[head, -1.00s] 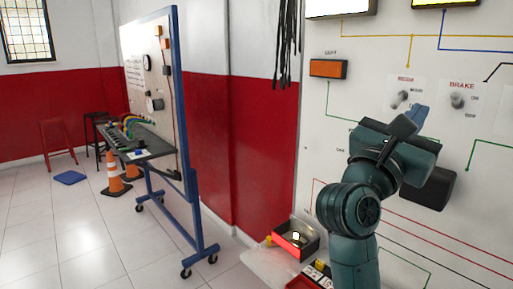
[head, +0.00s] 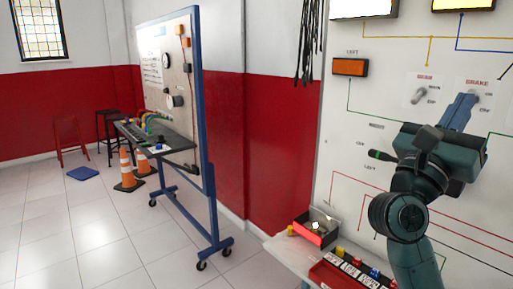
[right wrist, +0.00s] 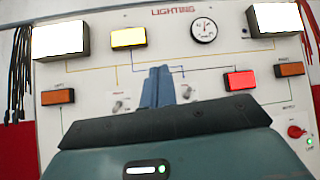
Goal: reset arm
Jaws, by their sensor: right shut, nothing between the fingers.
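My right gripper (head: 462,108) is in front of the white lighting panel (head: 345,140), its blue-grey fingers shut and empty. In the head view its fingertips overlap the area just below the BRAKE switch (head: 482,95); I cannot tell whether they touch. Another toggle switch (head: 419,96) is to the left, apart from the fingers. In the right wrist view the shut fingers (right wrist: 158,86) point up at the panel between the two switches. My left gripper is not in view.
The panel carries an orange lamp (head: 350,67), a lit yellow lamp (right wrist: 128,37), a lit red lamp (right wrist: 240,80) and a gauge (right wrist: 203,29). A red tray (head: 328,277) and an open box (head: 317,228) lie on the table below.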

